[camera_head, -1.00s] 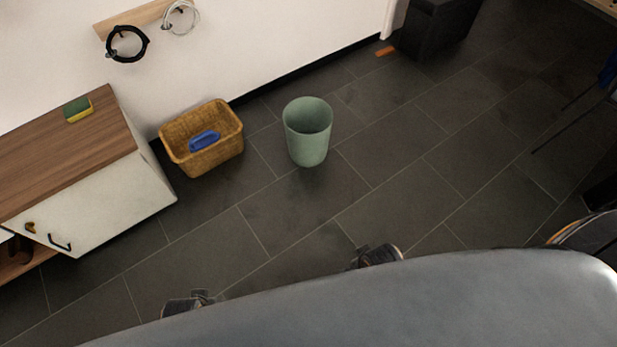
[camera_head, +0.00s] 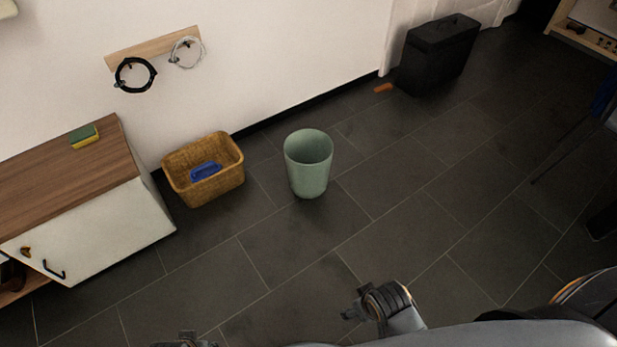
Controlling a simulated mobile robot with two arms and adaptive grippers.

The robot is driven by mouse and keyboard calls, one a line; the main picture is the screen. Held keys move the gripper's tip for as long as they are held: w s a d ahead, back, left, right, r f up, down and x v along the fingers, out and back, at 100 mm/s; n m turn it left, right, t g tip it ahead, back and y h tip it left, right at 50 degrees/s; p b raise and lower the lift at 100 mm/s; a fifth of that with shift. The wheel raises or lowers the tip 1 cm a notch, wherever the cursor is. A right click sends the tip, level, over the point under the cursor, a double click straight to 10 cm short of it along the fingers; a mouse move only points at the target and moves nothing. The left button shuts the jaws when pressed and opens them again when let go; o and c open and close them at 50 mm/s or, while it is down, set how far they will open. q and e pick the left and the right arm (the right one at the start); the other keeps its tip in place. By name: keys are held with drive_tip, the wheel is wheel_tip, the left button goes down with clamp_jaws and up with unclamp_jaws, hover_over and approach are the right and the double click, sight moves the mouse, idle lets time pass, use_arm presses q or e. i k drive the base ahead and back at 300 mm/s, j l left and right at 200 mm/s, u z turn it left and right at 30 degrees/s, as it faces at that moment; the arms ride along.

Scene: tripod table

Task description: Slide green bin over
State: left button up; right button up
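The green bin (camera_head: 308,172) stands upright and empty-looking on the dark tiled floor, near the middle of the head view. My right gripper (camera_head: 352,309) shows at the bottom centre, below and apart from the bin. Its fingers are small and seen from above, so I cannot tell whether they are open or shut. My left gripper (camera_head: 185,341) is cut off by the bottom edge, with only its top showing. Neither gripper touches the bin.
A wicker basket (camera_head: 213,187) holding a blue item (camera_head: 206,171) stands left of the bin by the wall. A wooden-topped cabinet (camera_head: 72,181) is at the left. A black box (camera_head: 436,56) and a small orange block (camera_head: 383,88) lie behind right. Floor right of the bin is clear.

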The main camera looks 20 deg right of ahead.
sight(308, 152)
drive_tip(key=i+l+u, duration=0.15)
drive_tip(key=i+l, duration=0.15)
drive_tip(key=l, duration=0.15)
drive_tip(key=i+l+u, duration=0.15)
drive_tip(key=i+l, duration=0.15)
drive_tip(key=l, duration=0.15)
